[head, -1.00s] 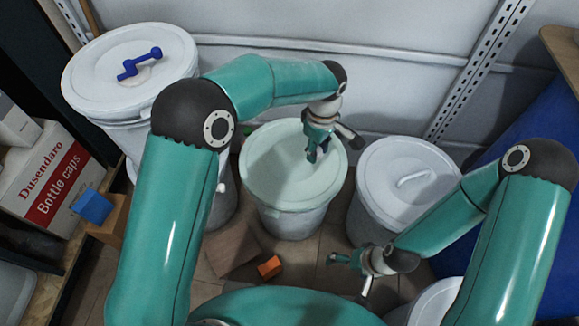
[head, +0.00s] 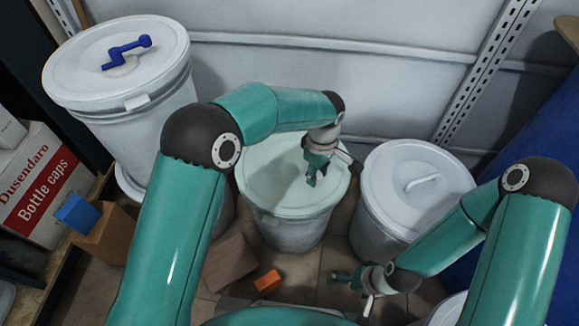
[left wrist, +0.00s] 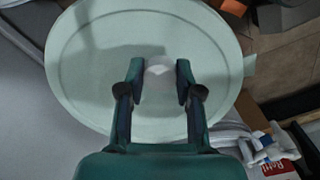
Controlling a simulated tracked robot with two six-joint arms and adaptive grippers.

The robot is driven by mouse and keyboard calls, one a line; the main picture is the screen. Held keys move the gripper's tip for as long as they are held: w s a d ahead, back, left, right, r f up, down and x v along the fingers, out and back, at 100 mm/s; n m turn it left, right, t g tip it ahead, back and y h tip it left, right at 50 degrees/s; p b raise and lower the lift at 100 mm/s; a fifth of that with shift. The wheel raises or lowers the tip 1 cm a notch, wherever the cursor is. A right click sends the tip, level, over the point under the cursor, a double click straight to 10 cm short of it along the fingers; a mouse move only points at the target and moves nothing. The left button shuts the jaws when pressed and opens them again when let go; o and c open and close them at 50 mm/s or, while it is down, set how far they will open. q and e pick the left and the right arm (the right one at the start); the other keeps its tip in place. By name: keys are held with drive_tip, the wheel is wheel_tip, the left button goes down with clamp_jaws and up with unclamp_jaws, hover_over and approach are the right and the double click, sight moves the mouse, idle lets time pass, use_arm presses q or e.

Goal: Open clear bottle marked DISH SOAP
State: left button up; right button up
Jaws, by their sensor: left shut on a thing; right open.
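No clear bottle or DISH SOAP lettering can be made out in either view. My left gripper (head: 312,180) is over the pale green lid (head: 265,178) of the middle white drum (head: 290,234). In the left wrist view its fingers (left wrist: 159,72) are shut on a small whitish knob (left wrist: 158,76) at the middle of the round lid (left wrist: 85,70). The lid appears seated on the drum. My right gripper (head: 345,279) is open and empty, low over the floor in front of the right drum.
A white drum with a blue handle (head: 127,50) stands at the left. A white drum with a white handle (head: 420,185) stands at the right. A Bottle caps box (head: 40,190), a blue block (head: 77,213) and an orange block (head: 267,282) lie lower left. A wall is behind.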

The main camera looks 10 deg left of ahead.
use_arm(q)
drive_tip(key=shift+f, duration=0.45)
use_arm(e)
drive_tip(key=shift+f, duration=0.3)
use_arm(q)
drive_tip(key=o, duration=0.8)
drive_tip(key=shift+r, duration=0.1)
wheel_tip(320, 180, up, 12)
